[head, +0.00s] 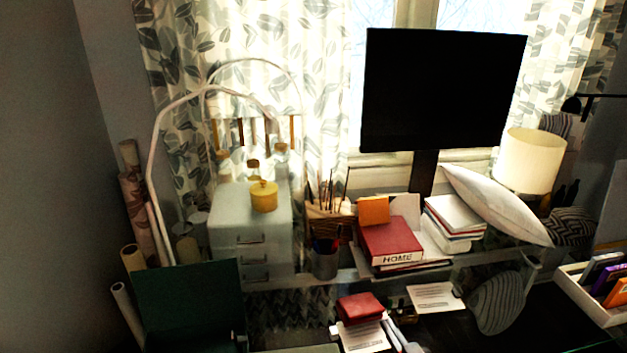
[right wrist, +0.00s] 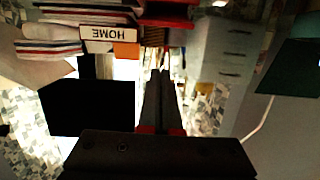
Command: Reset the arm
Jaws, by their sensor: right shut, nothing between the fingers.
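My right gripper (right wrist: 160,74) shows in the right wrist view as two long dark fingers with red parts at their base. The fingers lie together, shut and empty, with their tips apart from any object. That view is upside down, with the desk items at its top and the curtains below. In the head view I cannot clearly make out the right gripper among the things at the bottom middle. My left gripper is not in view.
A black monitor (head: 443,92) stands behind a red HOME box (head: 390,240) and stacked books (head: 455,218). A grey drawer unit (head: 250,228) bears a yellow pot (head: 263,196).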

